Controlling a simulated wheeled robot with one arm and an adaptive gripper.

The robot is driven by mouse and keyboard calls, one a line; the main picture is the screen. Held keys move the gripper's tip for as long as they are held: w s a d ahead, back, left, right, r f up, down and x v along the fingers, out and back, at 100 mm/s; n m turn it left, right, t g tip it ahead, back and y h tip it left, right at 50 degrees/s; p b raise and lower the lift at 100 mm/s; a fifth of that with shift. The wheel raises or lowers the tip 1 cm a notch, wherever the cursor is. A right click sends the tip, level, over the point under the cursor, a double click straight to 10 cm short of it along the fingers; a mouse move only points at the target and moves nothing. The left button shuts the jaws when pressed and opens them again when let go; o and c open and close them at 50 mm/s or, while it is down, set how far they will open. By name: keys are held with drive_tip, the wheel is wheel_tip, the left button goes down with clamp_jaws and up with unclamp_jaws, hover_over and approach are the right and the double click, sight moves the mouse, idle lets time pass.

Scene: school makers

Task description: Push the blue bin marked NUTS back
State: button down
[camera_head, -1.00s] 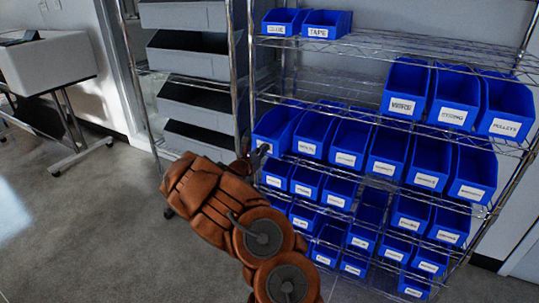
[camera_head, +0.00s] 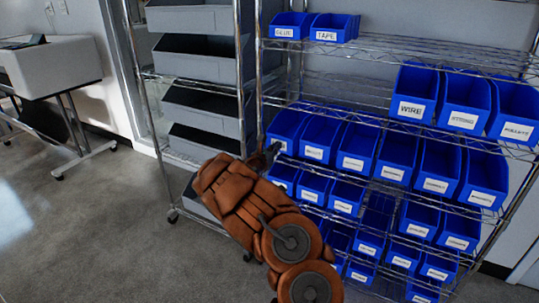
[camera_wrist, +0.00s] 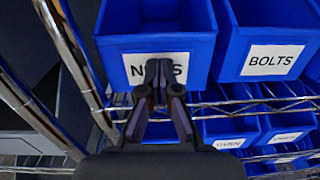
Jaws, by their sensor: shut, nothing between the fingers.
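The blue NUTS bin (camera_wrist: 155,35) fills the middle of the wrist view, its white label partly hidden behind my fingertips. In the head view this bin (camera_head: 288,124) is leftmost on the middle wire shelf, its lower front covered by my gripper (camera_head: 274,149). My gripper (camera_wrist: 160,92) is shut and empty, with its fingertips at the bin's front face over the label. They look to be touching it, though the exact contact is hard to tell.
The blue BOLTS bin (camera_wrist: 268,40) stands close on the right. A chrome rack post (camera_wrist: 80,55) is close on the left. More blue bins (camera_head: 366,245) sit on the shelves below. Grey bins (camera_head: 203,107) stand on a rack to the left, and the floor (camera_head: 90,220) there is clear.

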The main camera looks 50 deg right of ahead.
drive_tip(key=s+a, duration=0.2)
drive_tip(key=a, duration=1.1)
drive_tip(key=shift+s+a, duration=0.15)
drive_tip(key=shift+a, duration=0.05)
drive_tip(key=shift+r, duration=0.15)
drive_tip(key=s+a+r+m+g+y, duration=0.1)
drive_tip(key=s+a+r+m+g, duration=0.2)
drive_tip(key=s+r+m+g, duration=0.65)
drive_tip(key=s+a+m+t+y, duration=0.1)
drive_tip(key=s+a+m+y, duration=0.55)
drive_tip(key=s, duration=0.65)
drive_tip(key=s+a+f+m+t+y, duration=0.1)
drive_tip(key=s+a+f+y, duration=0.25)
drive_tip(key=a, duration=0.75)
drive_tip(key=s+a+f+m+t+y, duration=0.1)
drive_tip(key=s+a+f+m+y, duration=0.2)
drive_tip(key=a, duration=0.9)
drive_tip(key=s+a+f+t+y, duration=0.1)
drive_tip(key=s+a+y, duration=0.35)
drive_tip(key=a, duration=0.65)
drive_tip(key=s+p+v, duration=0.2)
drive_tip(key=p+v, duration=0.8)
drive_tip(key=s+a+r+p+v, duration=0.1)
drive_tip(key=s+p+v, duration=0.1)
drive_tip(key=p+v, duration=0.8)
drive_tip(key=shift+s+a+r+h, duration=0.35)
drive_tip(key=shift+s+a, duration=0.1)
